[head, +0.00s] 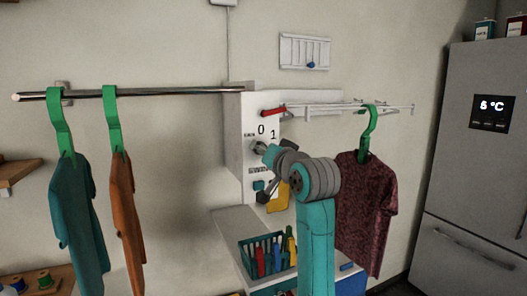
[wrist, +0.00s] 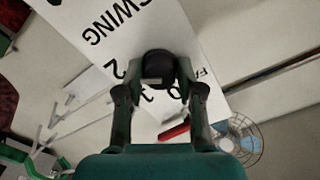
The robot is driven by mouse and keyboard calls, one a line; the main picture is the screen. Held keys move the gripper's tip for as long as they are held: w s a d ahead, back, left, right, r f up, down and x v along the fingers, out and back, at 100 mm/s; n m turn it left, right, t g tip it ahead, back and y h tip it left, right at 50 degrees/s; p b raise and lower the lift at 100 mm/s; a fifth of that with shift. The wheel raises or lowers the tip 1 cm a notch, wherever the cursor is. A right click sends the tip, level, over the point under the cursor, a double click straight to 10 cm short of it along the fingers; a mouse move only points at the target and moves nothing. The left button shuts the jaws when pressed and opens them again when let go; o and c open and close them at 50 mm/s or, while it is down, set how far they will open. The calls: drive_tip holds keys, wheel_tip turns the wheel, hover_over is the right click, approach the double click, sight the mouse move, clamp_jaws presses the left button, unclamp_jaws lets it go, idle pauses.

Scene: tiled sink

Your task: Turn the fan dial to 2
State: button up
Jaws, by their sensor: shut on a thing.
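The fan dial (wrist: 158,62) is a round black knob on the white panel (head: 250,112). In the wrist view my gripper (wrist: 158,80) has one finger on each side of the dial and is shut on it. The digits 2, 1 and 0 are printed around the dial, with the 2 to its left and the others below it. A small pale mark shows on the dial's lower side, near the 1; I cannot tell the exact setting. In the head view my gripper (head: 260,148) is at the panel below the printed 0 and 1, and the dial is mostly hidden.
A red-ended rack (head: 310,109) with a dark red shirt (head: 363,205) juts out right of the panel. A rail (head: 180,92) with hanging clothes is at left. A basket of bottles (head: 268,257) stands below. A small caged fan (wrist: 240,138) shows in the wrist view.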

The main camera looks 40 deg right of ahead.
drive_tip(key=o, duration=1.2)
drive_tip(key=shift+c, duration=0.2)
drive_tip(key=shift+s, duration=0.1)
drive_tip(key=v, duration=1.1)
drive_tip(key=shift+s+a, duration=0.2)
drive_tip(key=shift+s, duration=0.15)
